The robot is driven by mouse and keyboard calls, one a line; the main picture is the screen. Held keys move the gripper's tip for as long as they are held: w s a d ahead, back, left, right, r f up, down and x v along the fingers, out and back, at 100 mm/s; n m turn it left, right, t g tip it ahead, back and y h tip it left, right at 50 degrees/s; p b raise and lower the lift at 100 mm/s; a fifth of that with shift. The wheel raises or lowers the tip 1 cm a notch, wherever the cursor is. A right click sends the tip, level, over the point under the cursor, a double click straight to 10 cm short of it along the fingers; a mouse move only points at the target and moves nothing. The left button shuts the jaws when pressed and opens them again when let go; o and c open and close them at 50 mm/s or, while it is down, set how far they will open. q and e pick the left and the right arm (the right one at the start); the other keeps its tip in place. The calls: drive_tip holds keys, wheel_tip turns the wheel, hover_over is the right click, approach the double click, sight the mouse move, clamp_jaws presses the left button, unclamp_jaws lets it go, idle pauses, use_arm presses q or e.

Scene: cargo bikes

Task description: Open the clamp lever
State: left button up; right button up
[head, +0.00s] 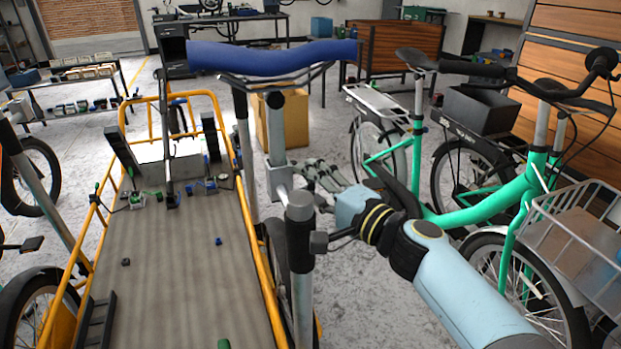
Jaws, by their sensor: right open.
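My right gripper (314,181) reaches in from the lower right. Its grey fingers are open, close to the right side of the metal clamp block (279,183) on the steering post of the yellow cargo bike (252,250). The clamp lever cannot be made out clearly among the fingers; I cannot tell whether they touch it. The blue handlebar (272,58) is above the clamp. My left gripper is not in view.
A dark post with a grey cap (300,205) stands just in front of the clamp. A green bike (490,205) with a wire basket (580,235) is at right. The cargo deck (175,270) holds small loose parts. A cardboard box (283,120) stands behind.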

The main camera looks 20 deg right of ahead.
drive_tip(key=shift+w+a, duration=0.1)
drive_tip(key=shift+w, duration=0.05)
drive_tip(key=shift+c, duration=0.5)
clamp_jaws()
